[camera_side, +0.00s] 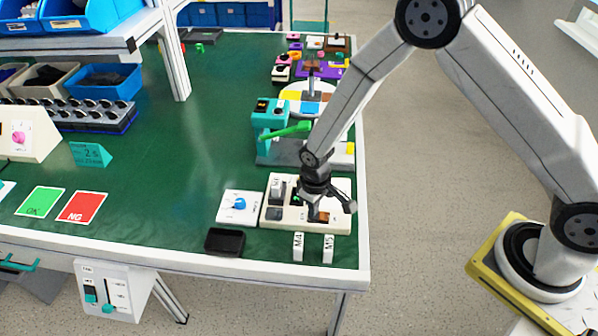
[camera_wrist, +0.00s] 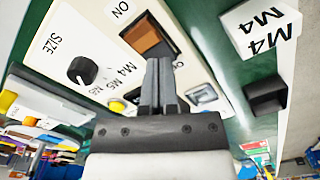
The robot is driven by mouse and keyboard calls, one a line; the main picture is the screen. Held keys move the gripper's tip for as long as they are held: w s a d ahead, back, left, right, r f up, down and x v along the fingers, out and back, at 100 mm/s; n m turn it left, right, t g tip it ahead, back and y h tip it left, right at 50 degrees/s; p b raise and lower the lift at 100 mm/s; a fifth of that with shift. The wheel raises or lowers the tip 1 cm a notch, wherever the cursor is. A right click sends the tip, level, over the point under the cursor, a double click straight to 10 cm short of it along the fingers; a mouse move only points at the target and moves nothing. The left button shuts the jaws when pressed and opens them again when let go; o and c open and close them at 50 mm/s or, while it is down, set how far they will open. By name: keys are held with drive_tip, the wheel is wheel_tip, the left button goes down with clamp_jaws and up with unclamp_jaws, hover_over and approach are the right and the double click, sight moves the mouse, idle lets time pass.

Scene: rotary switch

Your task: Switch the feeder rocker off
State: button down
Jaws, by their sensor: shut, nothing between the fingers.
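An orange-brown rocker (camera_wrist: 148,38) sits in a dark frame on a cream panel (camera_wrist: 90,25), with an "ON" label beside one end. In the side view the rocker (camera_side: 320,216) shows at the front of the panel (camera_side: 340,190), below my gripper. My gripper (camera_wrist: 160,62) is shut and empty, its fingertips beside the near end of the rocker in the wrist view. I cannot tell whether they touch it. The gripper (camera_side: 317,206) points down over the panel in the side view. The rocker's tilt is hard to read.
The panel also has a black SIZE knob (camera_wrist: 80,70), a yellow button (camera_wrist: 117,106) and a pale switch (camera_wrist: 203,94). A white plate with a blue knob (camera_side: 239,203), a black tray (camera_side: 224,242) and M4 (camera_side: 298,246) and M5 (camera_side: 328,248) tags are close by.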

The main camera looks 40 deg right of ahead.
drive_tip(key=shift+f, duration=0.25)
drive_tip(key=shift+r, duration=3.55)
drive_tip(key=shift+d+r, duration=0.15)
drive_tip(key=shift+r, duration=0.05)
drive_tip(key=s+d+r+m+t, duration=0.2)
drive_tip(key=s+d+r+m, duration=0.1)
drive_tip(key=s+d+r, duration=0.7)
drive_tip(key=s+r, duration=0.1)
drive_tip(key=s, duration=0.1)
drive_tip(key=shift+s+r+t, duration=0.15)
drive_tip(key=shift+s+t, duration=0.15)
drive_tip(key=shift+s, duration=0.05)
drive_tip(key=shift+d, duration=0.1)
